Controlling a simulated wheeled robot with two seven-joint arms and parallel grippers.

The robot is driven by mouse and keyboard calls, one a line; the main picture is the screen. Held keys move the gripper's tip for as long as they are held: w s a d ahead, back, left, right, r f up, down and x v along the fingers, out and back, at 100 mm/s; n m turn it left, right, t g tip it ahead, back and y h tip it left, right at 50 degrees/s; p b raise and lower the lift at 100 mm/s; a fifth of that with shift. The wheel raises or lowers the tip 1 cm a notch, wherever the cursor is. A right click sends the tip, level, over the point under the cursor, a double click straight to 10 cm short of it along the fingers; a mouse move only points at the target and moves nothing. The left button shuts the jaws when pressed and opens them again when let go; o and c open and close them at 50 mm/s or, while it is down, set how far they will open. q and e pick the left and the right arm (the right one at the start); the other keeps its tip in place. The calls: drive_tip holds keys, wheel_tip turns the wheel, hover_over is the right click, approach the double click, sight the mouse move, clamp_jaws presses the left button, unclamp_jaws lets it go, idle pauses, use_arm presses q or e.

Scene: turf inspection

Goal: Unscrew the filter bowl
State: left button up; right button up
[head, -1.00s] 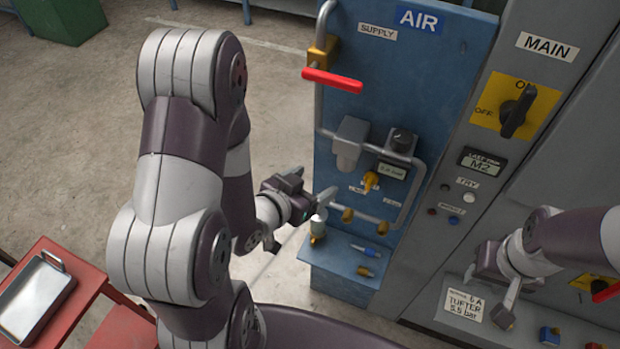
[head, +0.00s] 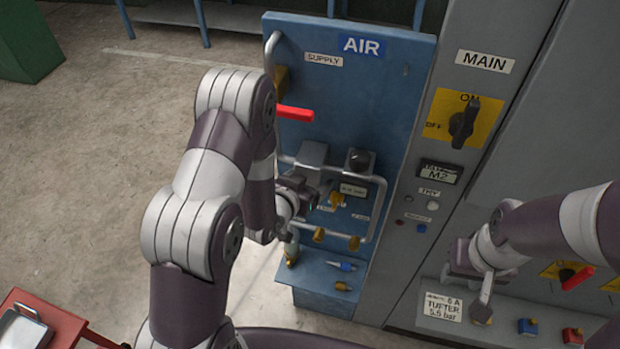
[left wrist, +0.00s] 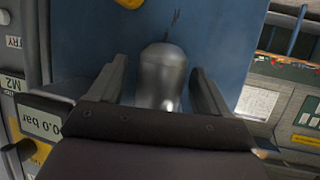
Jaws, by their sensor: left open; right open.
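The filter unit's grey block (head: 312,155) is on the blue AIR panel (head: 345,90). My left gripper (head: 318,192) is just below it, partly hidden by its own arm. In the left wrist view a rounded grey metal bowl (left wrist: 163,75) sits between the two open fingers, with a visible gap on each side. In the head view the bowl is mostly hidden behind the gripper. My right gripper (head: 468,290) is open and empty in front of the grey cabinet at the right.
A red-handled supply valve (head: 295,112) is above the filter. A grey pipe loop, a pressure display (head: 354,190) and a brass knob (head: 337,199) are close to its right. A small bottle (head: 292,248) and fittings (head: 342,266) are on the blue ledge below.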

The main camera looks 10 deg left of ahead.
use_arm(q)
drive_tip(key=shift+s, duration=0.15)
drive_tip(key=c, duration=1.1)
drive_tip(key=shift+a+m+h, duration=0.25)
drive_tip(key=shift+m+h, duration=0.35)
drive_tip(key=shift+h, duration=0.1)
drive_tip(key=shift+r+m+g+h, duration=0.1)
drive_tip(key=shift+m+g+h, duration=0.4)
drive_tip(key=shift+m+h, duration=0.3)
drive_tip(key=shift+m+g+h, duration=0.7)
drive_tip(key=shift+m+h, duration=0.3)
drive_tip(key=shift+h, duration=0.1)
drive_tip(key=shift+d, duration=0.1)
drive_tip(key=shift+m+p, duration=0.3)
